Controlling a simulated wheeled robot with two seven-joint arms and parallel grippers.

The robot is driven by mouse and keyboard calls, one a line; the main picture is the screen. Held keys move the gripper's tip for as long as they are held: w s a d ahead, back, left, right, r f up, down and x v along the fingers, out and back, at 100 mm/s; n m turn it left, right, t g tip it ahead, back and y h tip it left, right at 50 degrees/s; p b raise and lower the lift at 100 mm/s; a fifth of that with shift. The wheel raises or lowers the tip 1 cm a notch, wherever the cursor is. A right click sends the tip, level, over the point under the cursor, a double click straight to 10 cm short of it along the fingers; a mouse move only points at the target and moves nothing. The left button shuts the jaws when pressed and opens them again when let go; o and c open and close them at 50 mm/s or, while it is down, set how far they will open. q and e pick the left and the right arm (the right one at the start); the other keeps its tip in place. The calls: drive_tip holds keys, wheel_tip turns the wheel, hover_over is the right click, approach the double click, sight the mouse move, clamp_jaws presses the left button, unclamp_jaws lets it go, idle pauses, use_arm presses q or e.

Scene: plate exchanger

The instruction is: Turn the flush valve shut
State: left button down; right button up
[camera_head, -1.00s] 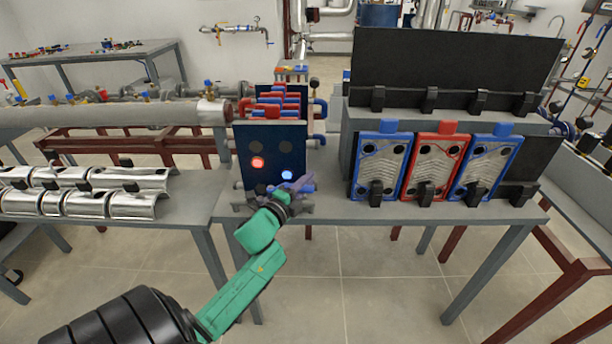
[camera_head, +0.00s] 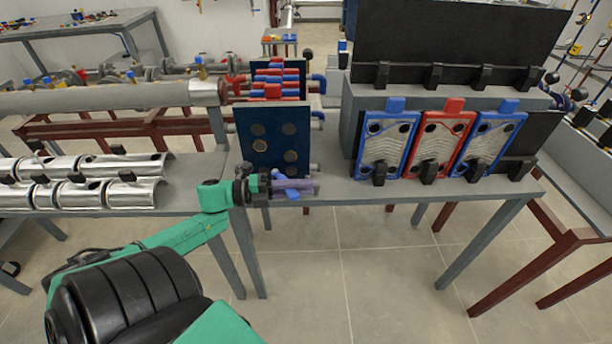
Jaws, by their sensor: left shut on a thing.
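The plate exchanger (camera_head: 273,122) stands on the grey table, with a dark blue front plate and round dark ports. At its lower front, near the table's front edge, is the flush valve with a blue handle (camera_head: 292,194). My left gripper (camera_head: 290,184) reaches in from the left, low in front of the exchanger. It is shut on the blue handle of the flush valve; its fingers and wrist hide much of the valve body. My right gripper is not in view.
A rack to the right holds blue and red framed plates (camera_head: 440,145) with black clamps. Silver half-pipe covers (camera_head: 85,180) lie on the left table, below a long grey pipe (camera_head: 100,99). The floor in front of the tables is clear.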

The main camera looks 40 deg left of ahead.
sight(288, 197)
use_arm(q)
drive_tip(key=s+m+g+h+b, duration=0.2)
drive_tip(key=g+b, duration=0.1)
drive_tip(key=s+a+m+g+h+b, duration=0.1)
drive_tip(key=m+g, duration=0.1)
drive_tip(key=shift+s+f+h+b, duration=0.15)
drive_tip(key=shift+f+h+b, duration=0.15)
drive_tip(key=shift+f+b, duration=0.1)
drive_tip(key=shift+s+a+r+m+g+h+b, duration=0.15)
drive_tip(key=shift+s+m+g+h+b, duration=0.1)
drive_tip(key=shift+s+m+g+b, duration=0.25)
drive_tip(key=shift+s+a+r+m+g+h+b, duration=0.15)
drive_tip(key=shift+m+g+h+b, duration=0.25)
drive_tip(key=shift+g, duration=0.3)
drive_tip(key=c, duration=0.8)
unclamp_jaws()
drive_tip(key=shift+r, duration=0.15)
